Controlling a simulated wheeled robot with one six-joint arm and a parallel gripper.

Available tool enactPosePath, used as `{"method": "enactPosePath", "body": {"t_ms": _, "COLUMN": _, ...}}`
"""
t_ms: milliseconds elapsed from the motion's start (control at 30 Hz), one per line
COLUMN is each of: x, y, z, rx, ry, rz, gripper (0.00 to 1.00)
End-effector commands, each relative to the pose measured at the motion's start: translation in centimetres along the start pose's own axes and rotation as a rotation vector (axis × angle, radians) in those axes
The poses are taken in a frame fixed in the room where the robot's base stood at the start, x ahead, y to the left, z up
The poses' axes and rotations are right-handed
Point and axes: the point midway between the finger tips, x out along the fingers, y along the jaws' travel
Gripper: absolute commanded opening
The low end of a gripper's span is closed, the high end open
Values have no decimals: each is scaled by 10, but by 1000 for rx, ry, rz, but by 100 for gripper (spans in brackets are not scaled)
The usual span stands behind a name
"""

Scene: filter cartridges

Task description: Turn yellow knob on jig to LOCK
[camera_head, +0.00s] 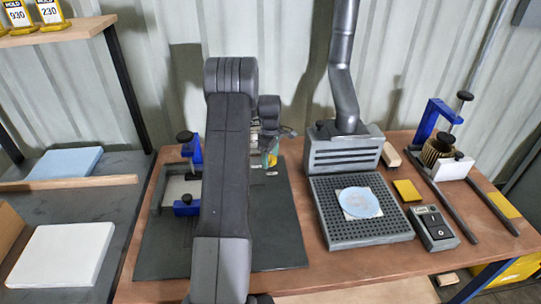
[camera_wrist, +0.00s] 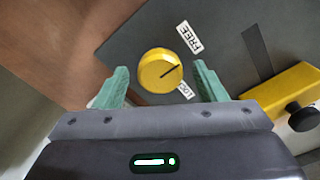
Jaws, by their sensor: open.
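The yellow knob (camera_wrist: 158,72) is seen from above in the wrist view, on a dark grey surface. A black line on its top points to the right and slightly up, between a FREE label (camera_wrist: 190,37) and a LOCK label (camera_wrist: 185,91). My gripper (camera_wrist: 160,66) is open, with one green finger on each side of the knob and gaps showing between. I cannot tell how far above the knob the fingertips are.
A yellow bar with a black knob (camera_wrist: 298,116) lies right of my gripper. Blue clamps (camera_head: 188,150) stand left of my arm on a dark mat (camera_head: 270,235). A perforated grey tray (camera_head: 385,233) and a switch box (camera_head: 433,229) stand to the right.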

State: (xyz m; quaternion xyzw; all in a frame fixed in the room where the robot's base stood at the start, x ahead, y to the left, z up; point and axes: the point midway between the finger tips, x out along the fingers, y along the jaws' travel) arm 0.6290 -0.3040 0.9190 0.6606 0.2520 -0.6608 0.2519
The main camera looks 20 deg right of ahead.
Motion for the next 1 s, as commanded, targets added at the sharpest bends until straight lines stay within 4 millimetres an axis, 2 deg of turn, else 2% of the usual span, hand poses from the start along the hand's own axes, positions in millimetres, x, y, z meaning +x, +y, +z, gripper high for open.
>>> {"method": "enactPosePath", "body": {"t_ms": 133, "x": 0, "y": 0, "z": 0, "rx": 0, "ry": 0, "rz": 0, "gripper": 63}}
{"method": "enactPosePath", "body": {"t_ms": 300, "x": 0, "y": 0, "z": 0, "rx": 0, "ry": 0, "rz": 0, "gripper": 29}}
{"method": "enactPosePath", "body": {"t_ms": 367, "x": 0, "y": 0, "z": 0, "rx": 0, "ry": 0, "rz": 0, "gripper": 20}}
{"method": "enactPosePath", "body": {"t_ms": 667, "x": 1, "y": 0, "z": 0, "rx": 32, "ry": 0, "rz": 0, "gripper": 20}}
{"method": "enactPosePath", "body": {"t_ms": 1000, "x": 2, "y": 0, "z": 0, "rx": 242, "ry": 1, "rz": 1, "gripper": 20}}
